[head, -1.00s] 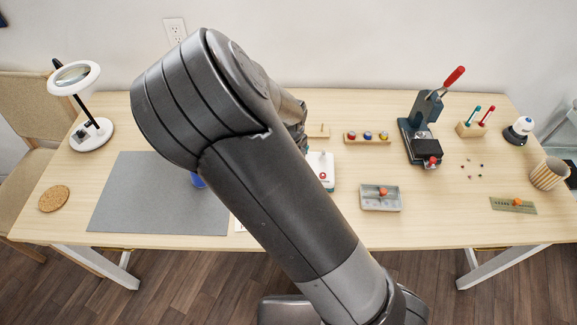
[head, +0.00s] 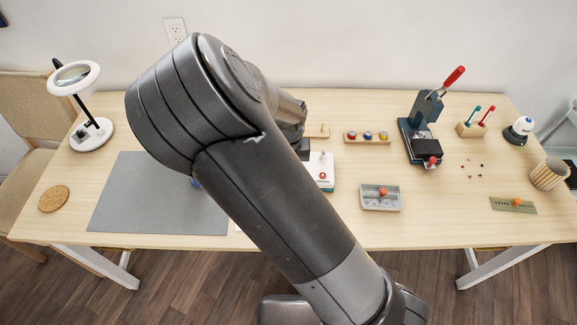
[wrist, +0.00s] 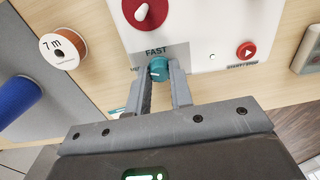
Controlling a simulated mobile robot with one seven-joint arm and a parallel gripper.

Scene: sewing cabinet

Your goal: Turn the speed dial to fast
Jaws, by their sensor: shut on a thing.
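The speed dial (wrist: 158,68) is a teal knob on the grey label plate (wrist: 172,52) of a white machine panel (wrist: 205,22). The word FAST is printed beside it, and part of another label shows to its left. My gripper (wrist: 163,74) is shut on the dial, one finger on each side. A pale mark shows on the dial, but I cannot tell exactly where it points. In the head view the white machine (head: 321,168) is partly hidden behind my arm, and the dial and my fingers are hidden.
On the panel are a red knob (wrist: 151,13) with a white pointer and a red start/stop button (wrist: 246,50). In the head view a grey tray (head: 380,204) sits to the machine's right.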

